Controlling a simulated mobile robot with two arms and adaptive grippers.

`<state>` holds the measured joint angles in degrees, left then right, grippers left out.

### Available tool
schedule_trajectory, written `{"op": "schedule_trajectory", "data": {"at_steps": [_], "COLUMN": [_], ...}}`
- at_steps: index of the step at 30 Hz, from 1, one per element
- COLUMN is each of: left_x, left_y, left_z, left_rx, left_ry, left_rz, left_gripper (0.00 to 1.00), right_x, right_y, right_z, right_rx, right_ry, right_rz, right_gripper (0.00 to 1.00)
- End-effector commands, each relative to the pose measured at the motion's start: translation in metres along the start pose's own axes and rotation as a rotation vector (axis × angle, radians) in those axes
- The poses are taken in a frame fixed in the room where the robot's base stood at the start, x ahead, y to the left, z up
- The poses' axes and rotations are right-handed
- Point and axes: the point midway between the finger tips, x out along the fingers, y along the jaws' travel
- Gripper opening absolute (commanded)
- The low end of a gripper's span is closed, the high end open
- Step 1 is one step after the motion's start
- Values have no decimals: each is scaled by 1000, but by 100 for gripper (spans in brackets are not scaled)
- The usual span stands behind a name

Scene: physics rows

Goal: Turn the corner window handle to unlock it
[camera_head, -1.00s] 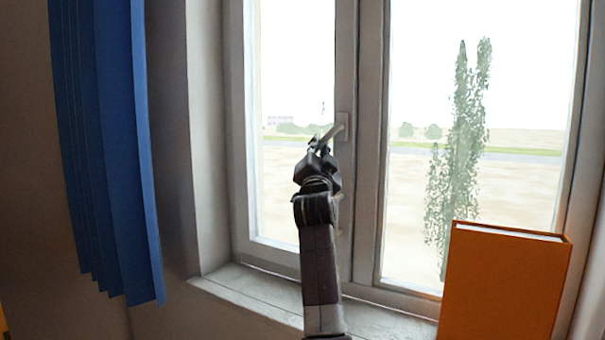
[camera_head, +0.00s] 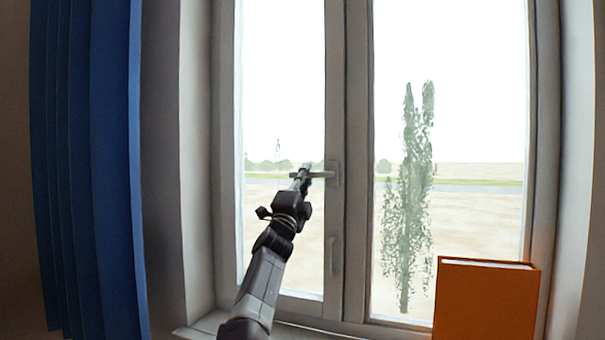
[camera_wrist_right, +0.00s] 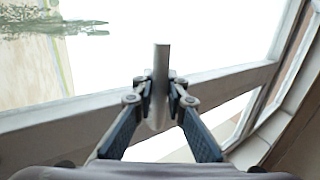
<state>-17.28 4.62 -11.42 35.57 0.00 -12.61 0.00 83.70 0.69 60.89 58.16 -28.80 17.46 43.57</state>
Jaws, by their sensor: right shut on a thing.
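The window handle (camera_head: 322,174) is a light grey lever on a small plate (camera_head: 333,173) on the window's middle frame. The lever lies about level and points left from the plate. My right gripper (camera_head: 303,178) reaches up from below and is shut on the lever near its free end. In the right wrist view, the lever (camera_wrist_right: 161,62) stands between the two fingers of the gripper (camera_wrist_right: 161,88), and its tip sticks out beyond them. My left gripper is not in view.
The window's left pane (camera_head: 285,90) looks closed. A blue curtain (camera_head: 95,150) hangs at the left. An orange book (camera_head: 487,302) stands at the lower right, in front of the right pane. A small upright fitting (camera_head: 332,256) sits lower on the middle frame.

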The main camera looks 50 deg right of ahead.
Motion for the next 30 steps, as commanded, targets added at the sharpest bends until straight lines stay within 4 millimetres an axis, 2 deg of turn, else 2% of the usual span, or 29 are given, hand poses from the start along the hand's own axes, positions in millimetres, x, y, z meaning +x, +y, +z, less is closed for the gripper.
{"op": "schedule_trajectory", "data": {"at_steps": [4, 18, 19, 21, 30], "left_x": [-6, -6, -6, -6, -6], "left_y": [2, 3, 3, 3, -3], "left_z": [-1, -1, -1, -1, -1], "left_rx": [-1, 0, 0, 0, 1], "left_ry": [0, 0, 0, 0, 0], "left_rz": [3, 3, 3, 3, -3], "left_gripper": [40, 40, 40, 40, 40], "right_x": [2, 3, 3, 3, 2], "right_y": [-2, -2, -2, -2, -1], "right_z": [0, -1, -1, -1, -2], "right_rx": [27, 39, 39, 38, 36], "right_ry": [15, 24, 24, 24, 24], "right_rz": [0, -1, -1, -1, -1], "right_gripper": [0, 0, 14, 20, 20]}}
